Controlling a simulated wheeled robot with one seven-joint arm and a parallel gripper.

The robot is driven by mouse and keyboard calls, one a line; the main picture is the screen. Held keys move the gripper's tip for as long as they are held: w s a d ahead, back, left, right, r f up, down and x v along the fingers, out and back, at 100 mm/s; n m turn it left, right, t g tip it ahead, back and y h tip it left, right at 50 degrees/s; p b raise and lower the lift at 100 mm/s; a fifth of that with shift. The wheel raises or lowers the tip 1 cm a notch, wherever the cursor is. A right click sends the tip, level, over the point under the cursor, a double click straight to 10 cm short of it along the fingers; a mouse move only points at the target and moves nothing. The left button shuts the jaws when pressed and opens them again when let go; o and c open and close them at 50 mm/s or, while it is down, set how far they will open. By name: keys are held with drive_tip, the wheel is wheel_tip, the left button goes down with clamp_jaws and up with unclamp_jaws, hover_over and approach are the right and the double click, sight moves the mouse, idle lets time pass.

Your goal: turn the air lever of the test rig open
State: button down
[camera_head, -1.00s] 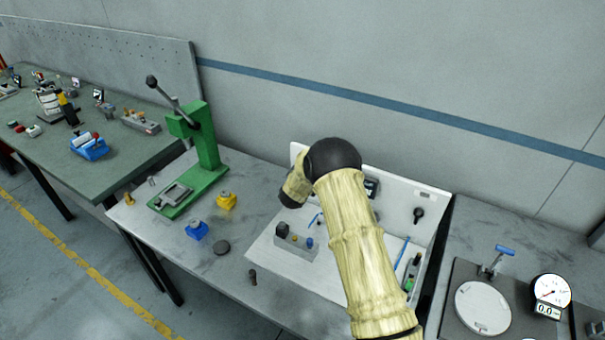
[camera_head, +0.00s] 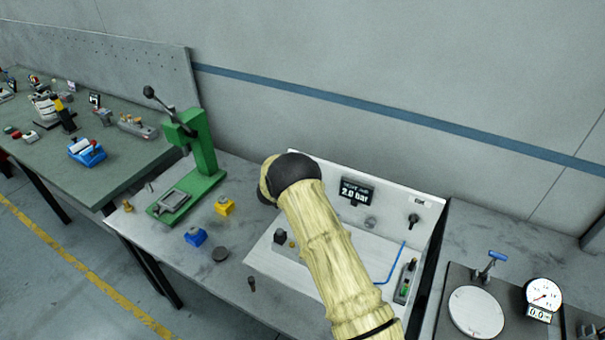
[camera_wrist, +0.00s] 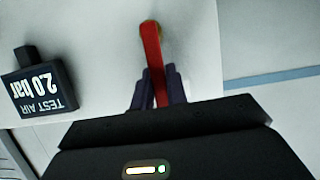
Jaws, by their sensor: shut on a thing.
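The air lever (camera_wrist: 151,48) is a red bar in the wrist view, running from a brass-coloured pivot at the top down between my fingers. My gripper (camera_wrist: 157,84) is shut on it, one dark finger on each side. The lever's lower end is hidden in the jaws. The test rig (camera_head: 395,194) is a white panel and base in the head view. My arm hides the lever and gripper in the head view.
A black knob (camera_head: 413,219) and a blue tube (camera_head: 391,266) are on the rig's right. A green press (camera_head: 203,150) stands left, with yellow (camera_head: 225,206) and blue (camera_head: 195,237) parts nearby. A round gauge (camera_head: 543,293) is at right.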

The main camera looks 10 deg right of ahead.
drive_tip(key=shift+f, duration=0.1)
drive_tip(key=c, duration=1.4)
unclamp_jaws()
drive_tip(key=shift+a, duration=0.1)
drive_tip(key=b+v, duration=0.5)
drive_tip(key=v, duration=1.2)
drive_tip(key=shift+b, duration=0.3)
drive_tip(key=shift+a, duration=0.1)
